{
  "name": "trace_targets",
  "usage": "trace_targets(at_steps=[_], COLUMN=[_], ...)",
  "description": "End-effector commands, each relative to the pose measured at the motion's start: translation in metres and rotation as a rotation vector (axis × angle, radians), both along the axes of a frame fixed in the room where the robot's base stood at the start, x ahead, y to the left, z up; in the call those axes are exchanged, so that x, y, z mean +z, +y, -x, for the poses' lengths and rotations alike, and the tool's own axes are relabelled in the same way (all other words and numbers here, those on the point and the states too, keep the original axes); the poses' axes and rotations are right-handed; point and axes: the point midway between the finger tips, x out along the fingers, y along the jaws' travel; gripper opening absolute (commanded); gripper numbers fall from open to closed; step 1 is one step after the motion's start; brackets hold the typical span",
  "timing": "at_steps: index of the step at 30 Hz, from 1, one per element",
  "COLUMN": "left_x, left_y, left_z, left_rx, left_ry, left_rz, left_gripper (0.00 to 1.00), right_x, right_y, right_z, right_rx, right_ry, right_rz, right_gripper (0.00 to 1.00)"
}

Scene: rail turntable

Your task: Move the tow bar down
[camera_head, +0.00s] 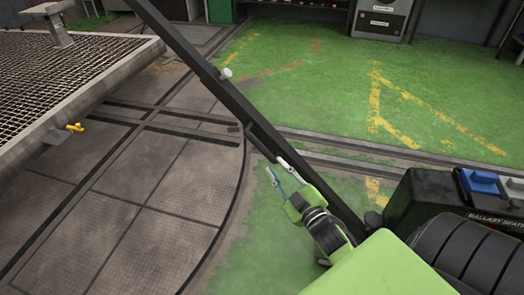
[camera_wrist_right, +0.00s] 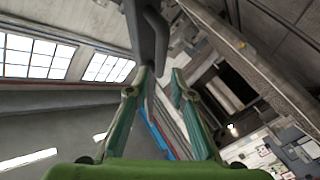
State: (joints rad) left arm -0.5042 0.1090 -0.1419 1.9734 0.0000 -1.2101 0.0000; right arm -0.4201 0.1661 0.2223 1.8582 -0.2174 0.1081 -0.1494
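The tow bar (camera_head: 200,65) is a long dark bar, tilted across the head view from the top left down to the lower right. It has a white knob (camera_head: 226,73) on its upper part. My right gripper (camera_head: 281,172), with green fingers, is beside the bar's lower part. In the right wrist view, the right gripper (camera_wrist_right: 159,74) has its fingers apart, with a visible gap and nothing clearly between them. A dark grey piece with a curved handle (camera_wrist_right: 156,32) is just ahead of the fingertips; contact is unclear. My left gripper is not visible.
A grated platform (camera_head: 70,70) with a yellow fitting (camera_head: 75,127) is at the left. The turntable floor (camera_head: 150,190) has grooves and a curved edge. A black box with a blue part (camera_head: 484,181) is at the right. Green floor (camera_head: 340,85) beyond is clear.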

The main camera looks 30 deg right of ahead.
Motion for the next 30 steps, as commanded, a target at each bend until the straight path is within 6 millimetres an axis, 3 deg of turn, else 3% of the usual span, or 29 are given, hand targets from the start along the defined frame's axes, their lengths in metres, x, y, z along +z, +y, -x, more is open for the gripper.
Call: trace_targets(at_steps=[9, 15, 29, 30], left_x=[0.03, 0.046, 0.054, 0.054], left_y=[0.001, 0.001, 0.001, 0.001], left_z=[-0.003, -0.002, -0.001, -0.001], left_rx=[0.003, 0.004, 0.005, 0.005], left_ry=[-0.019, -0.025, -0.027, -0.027], left_rz=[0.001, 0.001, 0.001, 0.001], left_gripper=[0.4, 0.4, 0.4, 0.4], right_x=[-0.001, -0.001, -0.001, -0.001], right_y=[-0.008, -0.011, -0.012, -0.012], right_z=[-0.065, -0.093, -0.105, -0.104], right_rx=[0.0, 0.0, 0.0, 0.0], right_ry=[-0.002, 0.0, 0.003, 0.003], right_rz=[0.0, -0.002, -0.002, -0.002], right_gripper=[0.22, 0.22, 0.22, 0.17])
